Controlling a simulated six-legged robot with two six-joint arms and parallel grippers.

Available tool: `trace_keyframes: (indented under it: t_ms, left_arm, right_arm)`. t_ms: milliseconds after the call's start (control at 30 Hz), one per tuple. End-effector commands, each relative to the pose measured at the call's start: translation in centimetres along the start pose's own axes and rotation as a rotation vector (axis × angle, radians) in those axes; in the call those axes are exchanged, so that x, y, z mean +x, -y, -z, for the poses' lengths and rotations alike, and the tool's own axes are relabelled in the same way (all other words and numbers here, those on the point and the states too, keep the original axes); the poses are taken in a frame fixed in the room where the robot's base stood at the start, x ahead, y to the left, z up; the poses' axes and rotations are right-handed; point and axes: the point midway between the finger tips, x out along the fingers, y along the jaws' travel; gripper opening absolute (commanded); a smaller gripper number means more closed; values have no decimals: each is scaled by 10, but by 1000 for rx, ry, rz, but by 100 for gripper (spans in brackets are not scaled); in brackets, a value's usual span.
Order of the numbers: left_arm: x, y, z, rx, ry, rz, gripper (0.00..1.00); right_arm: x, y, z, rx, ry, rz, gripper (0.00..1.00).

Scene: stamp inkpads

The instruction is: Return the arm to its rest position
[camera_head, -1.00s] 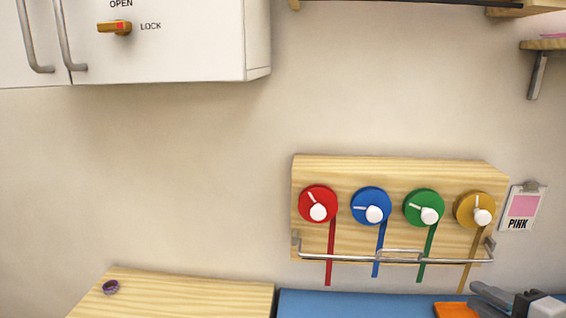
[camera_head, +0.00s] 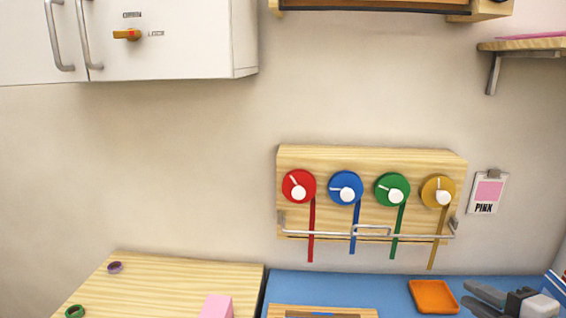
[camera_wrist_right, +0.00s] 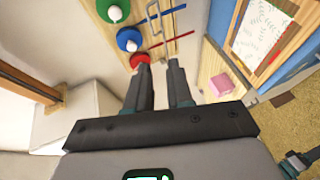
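My right gripper (camera_head: 474,295) shows at the lower right of the head view, its fingers pointing left over the blue surface. In the right wrist view, its two dark fingers (camera_wrist_right: 161,75) are apart with nothing between them. It is open and empty. An orange tray (camera_head: 433,297) lies just left of it in the head view. My left gripper does not show in the head view.
A wooden wall panel (camera_head: 370,157) carries red, blue, green and yellow dials with hanging strips and a metal rail. A PINK card (camera_head: 488,193) hangs beside it. A pink block (camera_head: 216,306) stands on the wooden surface (camera_head: 185,277). A white cabinet (camera_head: 190,40) and shelf (camera_head: 520,45) are above.

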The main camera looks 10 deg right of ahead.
Motion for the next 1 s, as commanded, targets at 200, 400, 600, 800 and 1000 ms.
trace_keyframes:
  t_ms: [200, 400, 600, 800, 1000]
  left_arm:
    - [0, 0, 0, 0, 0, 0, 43]
    - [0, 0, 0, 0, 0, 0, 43]
    - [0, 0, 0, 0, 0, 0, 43]
    - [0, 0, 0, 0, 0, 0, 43]
    - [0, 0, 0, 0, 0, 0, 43]
  right_arm:
    - [21, 10, 15, 19, -69, 20, 21]
    - [60, 48, 41, 95, -189, 94, 21]
    - [102, 100, 80, 260, -294, 183, 21]
    - [146, 195, 142, 608, -317, 384, 21]
    - [142, 345, 217, 1090, -56, 770, 21]
